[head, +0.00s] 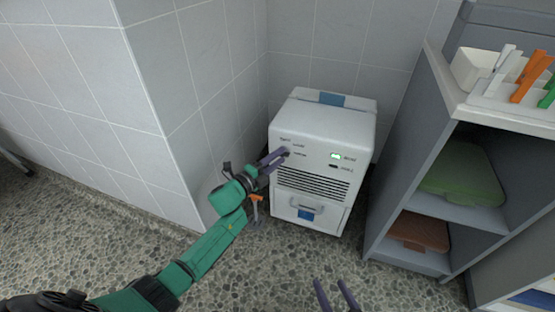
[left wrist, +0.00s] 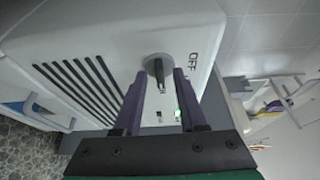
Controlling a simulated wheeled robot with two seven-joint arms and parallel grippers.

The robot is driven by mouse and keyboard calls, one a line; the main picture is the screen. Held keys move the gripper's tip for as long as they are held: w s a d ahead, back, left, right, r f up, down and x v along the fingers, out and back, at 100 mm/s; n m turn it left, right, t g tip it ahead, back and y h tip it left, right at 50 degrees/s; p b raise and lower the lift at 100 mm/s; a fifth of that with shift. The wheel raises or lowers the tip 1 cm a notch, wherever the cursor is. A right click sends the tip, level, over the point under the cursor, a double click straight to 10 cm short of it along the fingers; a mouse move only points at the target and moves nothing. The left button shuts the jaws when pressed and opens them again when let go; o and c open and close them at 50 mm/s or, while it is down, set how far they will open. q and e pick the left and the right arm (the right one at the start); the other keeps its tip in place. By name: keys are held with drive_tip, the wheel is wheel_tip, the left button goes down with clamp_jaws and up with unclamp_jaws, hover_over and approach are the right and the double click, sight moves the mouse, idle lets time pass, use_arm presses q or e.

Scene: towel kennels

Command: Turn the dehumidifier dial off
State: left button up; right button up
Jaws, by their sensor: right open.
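The white dehumidifier (head: 322,122) stands on the floor against the tiled wall. Its dial (left wrist: 158,70) shows in the left wrist view as a round knob with a dark raised bar, with the label OFF (left wrist: 193,62) to its right. The bar points down in that picture, not at OFF. My left gripper (head: 282,154) is at the dial; in the left wrist view its two fingers (left wrist: 159,76) are apart, one on each side of the knob, with small gaps. In the head view the gripper mostly hides the dial. My right gripper (head: 336,292) is open and empty at the bottom edge.
A green light (head: 336,156) glows on the front panel, above a vent and a drawer with a handle (head: 306,206). A grey shelf unit (head: 408,150) stands close on the right, with green and brown items.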

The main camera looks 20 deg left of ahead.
use_arm(q)
clamp_jaws()
